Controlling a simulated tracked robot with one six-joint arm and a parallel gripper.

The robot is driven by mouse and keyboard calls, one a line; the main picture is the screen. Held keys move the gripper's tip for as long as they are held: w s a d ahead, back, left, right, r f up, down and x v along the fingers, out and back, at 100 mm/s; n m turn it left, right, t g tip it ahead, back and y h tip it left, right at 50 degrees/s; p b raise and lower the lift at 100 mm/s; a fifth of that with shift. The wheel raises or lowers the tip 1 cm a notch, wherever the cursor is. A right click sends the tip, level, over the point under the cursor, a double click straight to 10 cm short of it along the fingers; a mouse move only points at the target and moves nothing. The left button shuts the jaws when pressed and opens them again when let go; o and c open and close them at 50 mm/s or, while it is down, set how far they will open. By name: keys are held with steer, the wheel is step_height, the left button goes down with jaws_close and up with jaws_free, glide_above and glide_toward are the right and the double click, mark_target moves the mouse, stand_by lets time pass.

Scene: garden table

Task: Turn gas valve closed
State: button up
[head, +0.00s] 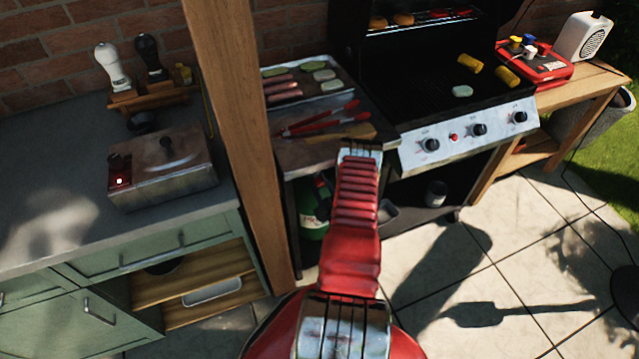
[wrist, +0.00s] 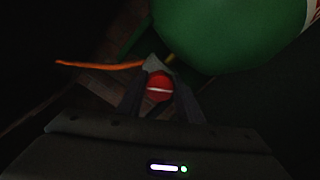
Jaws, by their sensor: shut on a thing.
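The gas valve (wrist: 160,86) is a round red knob with a pale bar across it, near the middle of the wrist view. My gripper (wrist: 160,98) has its two fingers on either side of the knob and is shut on it. The green gas bottle (wrist: 225,35) fills the top right of the wrist view. In the head view the bottle (head: 313,224) shows in the shade under the grill's left side. My red arm covers part of that area, and the gripper and valve are hidden there.
An orange hose (wrist: 95,65) runs left from near the valve. The grill (head: 460,135) stands above, with knobs on its front. A wooden post (head: 240,130) rises just left of the bottle. Red tongs (head: 318,118) lie on the grill's side shelf. Open paving lies at the front right.

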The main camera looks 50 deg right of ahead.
steer(key=m, duration=0.6)
steer(key=shift+s+a+f, duration=0.1)
steer(key=shift+s+f, duration=0.05)
steer(key=shift+f, duration=0.1)
steer(key=shift+m, duration=0.3)
steer(key=o, duration=1)
steer(key=shift+r, duration=0.15)
steer(key=v, duration=1.3)
steer(key=shift+s+a, duration=0.15)
steer(key=shift+s, duration=0.15)
